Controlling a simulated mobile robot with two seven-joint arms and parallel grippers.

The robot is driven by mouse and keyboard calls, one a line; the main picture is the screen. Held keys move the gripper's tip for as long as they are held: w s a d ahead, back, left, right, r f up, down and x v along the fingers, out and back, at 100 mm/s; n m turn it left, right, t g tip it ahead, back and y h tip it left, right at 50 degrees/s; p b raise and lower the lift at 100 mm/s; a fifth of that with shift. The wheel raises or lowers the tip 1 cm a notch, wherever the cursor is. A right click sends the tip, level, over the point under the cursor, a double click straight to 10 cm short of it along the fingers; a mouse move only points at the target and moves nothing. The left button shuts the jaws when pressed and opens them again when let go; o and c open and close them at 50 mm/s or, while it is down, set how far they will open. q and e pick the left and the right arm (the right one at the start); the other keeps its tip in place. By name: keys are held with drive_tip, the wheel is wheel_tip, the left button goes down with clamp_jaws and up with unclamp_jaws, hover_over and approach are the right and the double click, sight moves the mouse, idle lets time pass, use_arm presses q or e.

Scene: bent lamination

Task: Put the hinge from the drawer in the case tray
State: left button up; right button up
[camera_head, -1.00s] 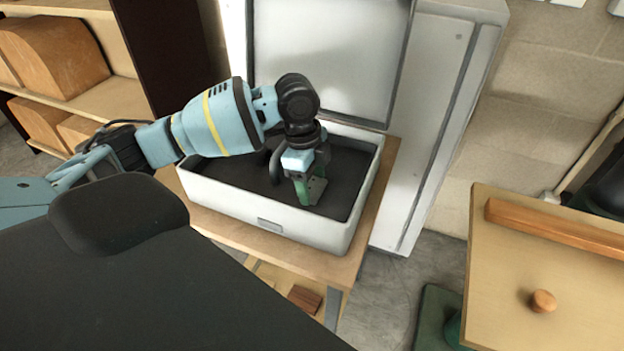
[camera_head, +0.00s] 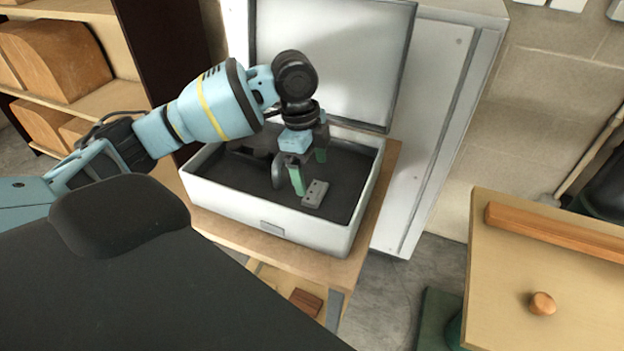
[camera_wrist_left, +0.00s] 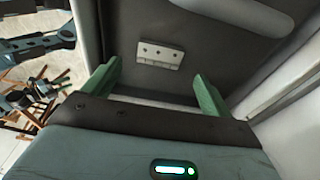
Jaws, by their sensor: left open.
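The hinge (camera_head: 315,194), a small light grey metal plate with holes, lies flat on the dark floor of the case tray (camera_head: 228,209). In the left wrist view the hinge (camera_wrist_left: 158,55) shows beyond the fingertips, between their lines. My left gripper (camera_head: 310,175), with green fingers, is open and empty just above the hinge, apart from it. In the left wrist view its fingers (camera_wrist_left: 155,85) are spread wide with nothing between them. My right gripper is not in view. The drawer with the wooden knob (camera_head: 542,303) may be at the right; I cannot tell.
The case's lid (camera_head: 335,60) stands open behind the tray. The case rests on a wooden table (camera_head: 375,215) beside a grey cabinet (camera_head: 430,120). Shelves (camera_head: 125,95) stand at the left. A wooden surface with a bar (camera_head: 555,232) is at the lower right.

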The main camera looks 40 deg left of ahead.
use_arm(q)
wheel_tip(320, 180, up, 7)
drive_tip(key=a, duration=0.1)
drive_tip(key=shift+s+p, duration=0.15)
drive_tip(key=shift+p, duration=0.15)
